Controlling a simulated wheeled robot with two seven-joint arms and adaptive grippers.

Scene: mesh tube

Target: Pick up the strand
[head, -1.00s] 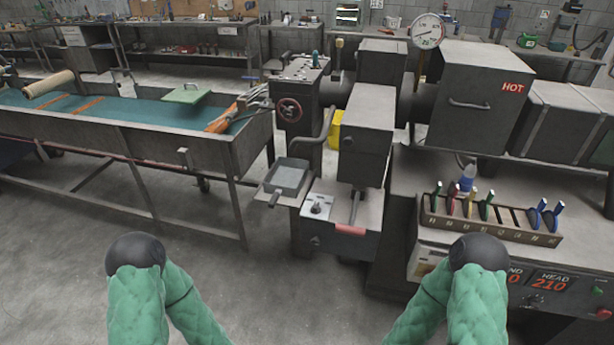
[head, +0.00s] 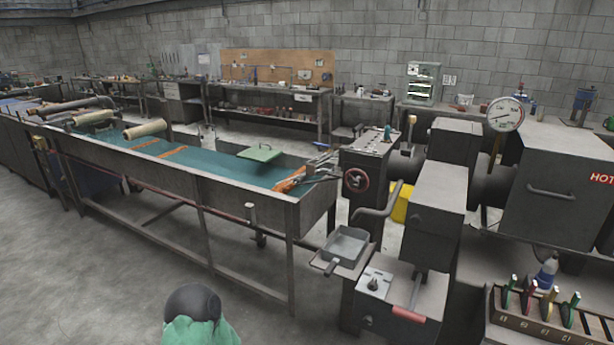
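An orange strand (head: 290,184) shows at the right end of the water trough (head: 250,201), beside a metal fitting at the rim. More orange stretches (head: 172,152) show in the teal water further left; whether they are one piece with it I cannot tell. A pale roller (head: 145,129) lies across the trough at the left. One of my green-sleeved arms shows at the bottom with a dark rounded joint. Neither of my grippers is in view.
The control stand with a red handwheel (head: 356,180), a grey pan (head: 345,246) and a hot machine block (head: 560,190) stand to the right. The floor (head: 90,290) in front of the trough is clear.

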